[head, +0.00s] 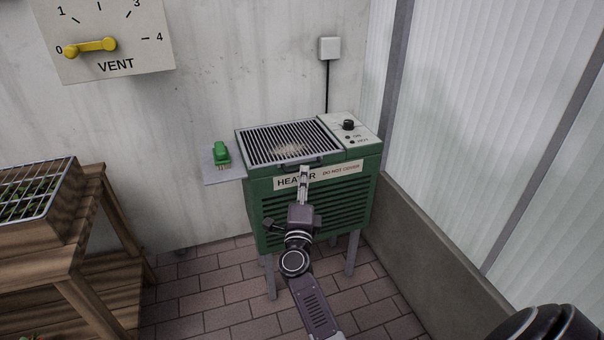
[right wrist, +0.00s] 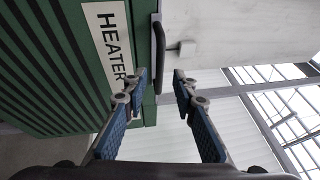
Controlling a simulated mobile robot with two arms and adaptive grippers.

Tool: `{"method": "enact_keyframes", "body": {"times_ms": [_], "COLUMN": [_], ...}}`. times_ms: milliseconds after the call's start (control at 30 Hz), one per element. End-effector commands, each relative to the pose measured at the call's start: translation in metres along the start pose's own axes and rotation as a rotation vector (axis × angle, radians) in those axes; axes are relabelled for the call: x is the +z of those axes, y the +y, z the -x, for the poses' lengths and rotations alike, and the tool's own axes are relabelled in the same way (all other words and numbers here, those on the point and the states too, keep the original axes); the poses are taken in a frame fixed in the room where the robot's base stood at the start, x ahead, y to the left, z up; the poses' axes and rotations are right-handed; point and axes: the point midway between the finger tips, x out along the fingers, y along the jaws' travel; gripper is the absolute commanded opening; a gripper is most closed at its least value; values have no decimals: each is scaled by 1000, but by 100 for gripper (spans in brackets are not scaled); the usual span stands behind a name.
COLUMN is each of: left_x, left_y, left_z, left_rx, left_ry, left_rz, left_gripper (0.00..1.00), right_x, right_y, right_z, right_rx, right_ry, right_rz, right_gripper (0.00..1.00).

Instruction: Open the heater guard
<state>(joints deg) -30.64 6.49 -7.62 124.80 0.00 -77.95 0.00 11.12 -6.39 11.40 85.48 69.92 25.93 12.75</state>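The green heater (head: 312,205) stands against the back wall, labelled "HEATER DO NOT COVER". Its guard (head: 265,145), a barred grille, lies flat and shut on top. A pale patch shows under or on the bars. The guard's dark handle (head: 302,162) is at its front edge; it also shows in the right wrist view (right wrist: 159,45). My right gripper (head: 304,172) is just in front of the handle. In the right wrist view its fingers (right wrist: 160,80) are apart, with nothing between them, and the handle lies beyond the tips. My left gripper is not in view.
A green brush (head: 221,153) lies on a side shelf (head: 234,174) left of the heater. A control panel with a black knob (head: 348,125) is right of the guard. A wooden bench (head: 75,260) stands left; a low wall (head: 430,240) runs along the right.

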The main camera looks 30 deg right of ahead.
Motion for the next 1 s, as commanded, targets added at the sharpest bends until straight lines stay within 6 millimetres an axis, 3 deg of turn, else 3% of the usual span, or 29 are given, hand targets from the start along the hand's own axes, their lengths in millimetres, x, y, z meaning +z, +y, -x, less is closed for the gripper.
{"method": "enact_keyframes", "body": {"times_ms": [100, 300, 633, 900, 1000], "left_x": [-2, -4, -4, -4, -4], "left_y": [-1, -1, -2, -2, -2], "left_z": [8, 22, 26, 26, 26], "left_rx": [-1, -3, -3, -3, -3], "left_ry": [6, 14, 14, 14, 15], "left_rz": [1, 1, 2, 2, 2], "left_gripper": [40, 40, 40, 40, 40], "right_x": [0, 1, 1, 1, 1], "right_y": [1, 2, 1, 1, 1], "right_z": [-21, -43, -48, -48, -48], "right_rx": [-1, 1, 2, 2, 2], "right_ry": [-1, -3, -3, -3, -3], "right_rz": [3, 3, 3, 4, 4], "right_gripper": [26, 26, 26, 0, 0]}}
